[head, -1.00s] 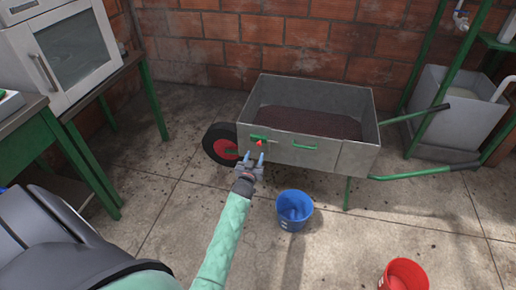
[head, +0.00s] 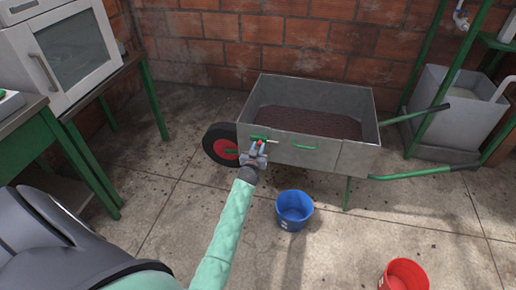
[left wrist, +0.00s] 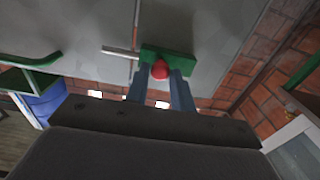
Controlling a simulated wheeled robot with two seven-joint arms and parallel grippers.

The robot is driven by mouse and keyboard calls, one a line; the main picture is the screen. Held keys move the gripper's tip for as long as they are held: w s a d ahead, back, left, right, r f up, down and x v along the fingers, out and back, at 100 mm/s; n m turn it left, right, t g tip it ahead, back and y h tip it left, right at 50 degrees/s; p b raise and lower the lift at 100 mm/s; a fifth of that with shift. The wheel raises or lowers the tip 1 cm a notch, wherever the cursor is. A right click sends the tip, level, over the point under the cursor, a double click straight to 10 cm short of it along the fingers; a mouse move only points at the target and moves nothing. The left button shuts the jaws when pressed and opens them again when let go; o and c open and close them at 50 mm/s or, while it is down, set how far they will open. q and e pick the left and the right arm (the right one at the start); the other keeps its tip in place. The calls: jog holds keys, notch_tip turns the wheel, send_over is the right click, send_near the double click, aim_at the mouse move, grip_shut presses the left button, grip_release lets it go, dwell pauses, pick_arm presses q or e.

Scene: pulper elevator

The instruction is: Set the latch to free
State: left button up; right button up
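The latch (head: 259,138) is on the near side of the grey wheelbarrow (head: 350,155), toward its wheel end. It has a green plate (left wrist: 180,60), a red knob (left wrist: 160,71) and a thin metal bar (left wrist: 119,53). In the head view the bar sticks out to the right of the plate. My left gripper (head: 258,149) is at the latch. In the left wrist view its two blue fingers (left wrist: 161,80) stand close on either side of the red knob and look shut on it. The fingers partly cover the knob in the head view. My right gripper is out of view.
A green handle (head: 305,147) is on the panel right of the latch. A blue bucket (head: 294,213) stands on the floor below, and a red bucket (head: 405,275) stands at front right. A green-legged table (head: 60,150) is at the left.

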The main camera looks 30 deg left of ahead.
pick_arm(q)
grip_shut()
jog(key=shift+a, duration=0.1)
jog(key=shift+s+a+p, duration=0.15)
jog(key=shift+s+a, duration=0.05)
jog(key=shift+a, duration=0.55)
jog(key=shift+s+a+p, duration=0.2)
jog(key=shift+s+a, duration=0.05)
jog(key=shift+a, duration=0.5)
jog(key=shift+s+a+p, duration=0.15)
jog(key=shift+s+a, duration=0.05)
jog(key=shift+a, duration=0.55)
jog(key=o, duration=0.5)
grip_release()
jog(key=shift+s+a, duration=0.1)
